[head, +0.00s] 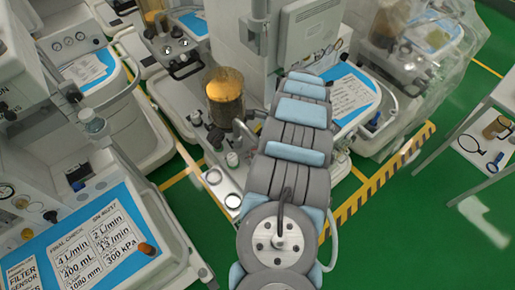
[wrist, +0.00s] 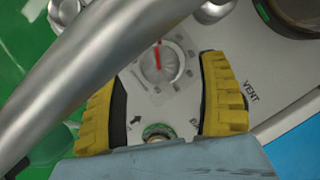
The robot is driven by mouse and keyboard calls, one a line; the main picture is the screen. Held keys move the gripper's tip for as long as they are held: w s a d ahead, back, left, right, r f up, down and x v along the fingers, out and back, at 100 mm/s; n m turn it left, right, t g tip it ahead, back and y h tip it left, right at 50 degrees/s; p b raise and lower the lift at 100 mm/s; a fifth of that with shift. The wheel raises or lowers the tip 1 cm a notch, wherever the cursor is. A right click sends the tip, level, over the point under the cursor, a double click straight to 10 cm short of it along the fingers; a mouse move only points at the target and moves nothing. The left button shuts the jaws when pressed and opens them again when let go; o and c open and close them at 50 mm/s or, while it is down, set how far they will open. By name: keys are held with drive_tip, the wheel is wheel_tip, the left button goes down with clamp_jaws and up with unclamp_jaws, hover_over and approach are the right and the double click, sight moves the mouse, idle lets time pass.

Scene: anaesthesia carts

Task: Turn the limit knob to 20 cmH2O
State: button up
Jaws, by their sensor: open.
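In the wrist view a round pale grey knob (wrist: 161,68) with a red pointer line sits on a light panel, with scale marks around it. The red line points almost straight up in the picture; the scale figures are too small to read. My gripper (wrist: 160,72) has yellow ribbed fingers, spread wide on either side of the knob with a gap to each. Nothing is held. I cannot tell how far the fingertips are from the panel. In the head view my arm hides the gripper and the knob.
A thick metal tube (wrist: 100,65) crosses the wrist view at upper left, close to the left finger. In the head view an amber canister (head: 225,88) stands left of my arm, with carts around.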

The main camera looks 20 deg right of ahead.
drive_tip(key=v, duration=0.8)
drive_tip(key=shift+d+r, duration=0.15)
drive_tip(key=shift+r, duration=0.05)
drive_tip(key=shift+s, duration=0.1)
